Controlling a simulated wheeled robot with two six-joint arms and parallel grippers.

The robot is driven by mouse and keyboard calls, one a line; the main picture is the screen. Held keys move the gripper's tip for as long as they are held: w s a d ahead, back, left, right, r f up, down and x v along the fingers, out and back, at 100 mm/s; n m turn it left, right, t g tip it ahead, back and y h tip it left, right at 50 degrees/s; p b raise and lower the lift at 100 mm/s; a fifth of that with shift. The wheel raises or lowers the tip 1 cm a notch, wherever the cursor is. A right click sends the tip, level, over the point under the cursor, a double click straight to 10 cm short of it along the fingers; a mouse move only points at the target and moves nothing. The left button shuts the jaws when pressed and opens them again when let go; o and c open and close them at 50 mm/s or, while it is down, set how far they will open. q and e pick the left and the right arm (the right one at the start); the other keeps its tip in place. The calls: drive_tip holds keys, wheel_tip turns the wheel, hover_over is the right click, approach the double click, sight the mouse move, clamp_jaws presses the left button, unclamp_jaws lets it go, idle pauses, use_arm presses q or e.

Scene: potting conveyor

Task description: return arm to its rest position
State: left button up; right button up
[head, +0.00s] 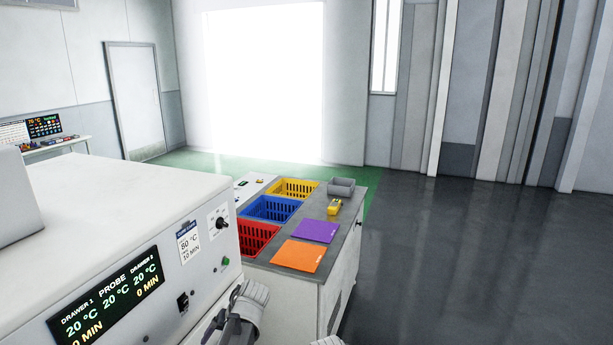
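A grey and white arm end that looks like my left gripper (232,315) shows at the bottom, left of the picture's middle. It is in front of the white drawer machine's right side, near the front corner of the counter (334,250). Its fingers are partly cut off and overlap, so I cannot tell whether they are open or shut. I see nothing clearly held. A small white piece, probably of my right arm, shows at the bottom edge; its gripper is out of view.
The white machine (120,205) with a lit display (108,298) fills the left. The counter bears yellow (293,188), blue (270,208) and red (255,237) baskets, a purple sheet (316,231), an orange sheet (299,256), a yellow device (335,207) and a grey bin (341,187). Floor at right is clear.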

use_arm(q)
drive_tip(key=s+d+f+m+h, duration=0.1)
drive_tip(key=s+d+f+h, duration=0.15)
drive_tip(key=s, duration=0.35)
drive_tip(key=s+d+f+m+h, duration=0.1)
drive_tip(key=s+d+h, duration=0.2)
drive_tip(key=s, duration=0.4)
drive_tip(key=s+d+f+m+g+b, duration=0.1)
drive_tip(key=s+d+m, duration=0.2)
drive_tip(key=d, duration=0.9)
drive_tip(key=s, duration=0.3)
drive_tip(key=shift+m+g+y+b, duration=0.3)
drive_tip(key=shift+y+b, duration=0.05)
